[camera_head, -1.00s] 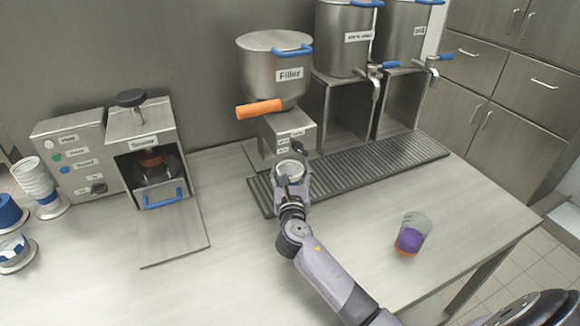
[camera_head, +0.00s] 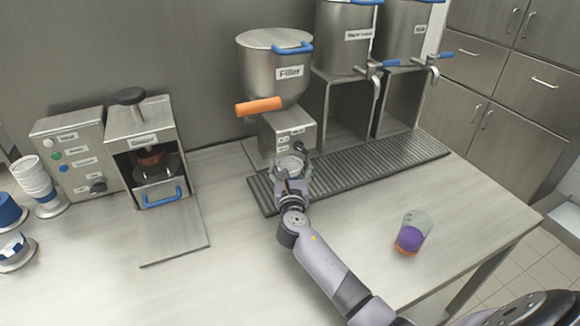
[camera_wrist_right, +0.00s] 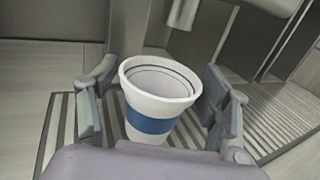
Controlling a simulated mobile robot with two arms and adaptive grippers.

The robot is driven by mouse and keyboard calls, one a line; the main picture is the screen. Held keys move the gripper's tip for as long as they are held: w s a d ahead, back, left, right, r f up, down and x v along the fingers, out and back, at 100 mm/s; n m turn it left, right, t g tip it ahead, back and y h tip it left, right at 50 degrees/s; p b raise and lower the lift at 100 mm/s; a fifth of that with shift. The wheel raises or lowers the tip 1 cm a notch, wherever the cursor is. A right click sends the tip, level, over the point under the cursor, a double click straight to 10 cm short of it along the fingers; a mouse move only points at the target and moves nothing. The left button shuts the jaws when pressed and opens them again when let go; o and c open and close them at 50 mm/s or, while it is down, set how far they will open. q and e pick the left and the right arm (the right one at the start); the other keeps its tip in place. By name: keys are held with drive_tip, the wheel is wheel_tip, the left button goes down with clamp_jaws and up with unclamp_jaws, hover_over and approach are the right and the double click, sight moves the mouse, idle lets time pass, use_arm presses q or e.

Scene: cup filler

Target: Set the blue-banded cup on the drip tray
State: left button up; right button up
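The white cup with a blue band (camera_wrist_right: 152,122) stands upright and empty in the right wrist view, over the slats of the drip tray (camera_wrist_right: 58,130). In the head view the cup (camera_head: 289,164) is below the filler's spout block, at the left part of the drip tray (camera_head: 385,165). My right gripper (camera_head: 291,176) is around the cup, one finger on each side. In the wrist view a gap shows between each finger and the cup, so the gripper is open. The cup's base is partly hidden by my gripper. My left gripper is not in view.
The filler (camera_head: 272,95) with an orange handle (camera_head: 258,106) hangs above the cup. A clear cup with purple contents (camera_head: 412,233) stands on the counter at right. The sealer (camera_head: 148,150) and cup stacks (camera_head: 38,185) are at left. The front middle counter is clear.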

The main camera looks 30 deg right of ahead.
drive_tip(key=shift+o, duration=0.6)
drive_tip(key=shift+r, duration=0.15)
drive_tip(key=v, duration=1.2)
drive_tip(key=shift+s, duration=0.1)
drive_tip(key=shift+r, duration=0.1)
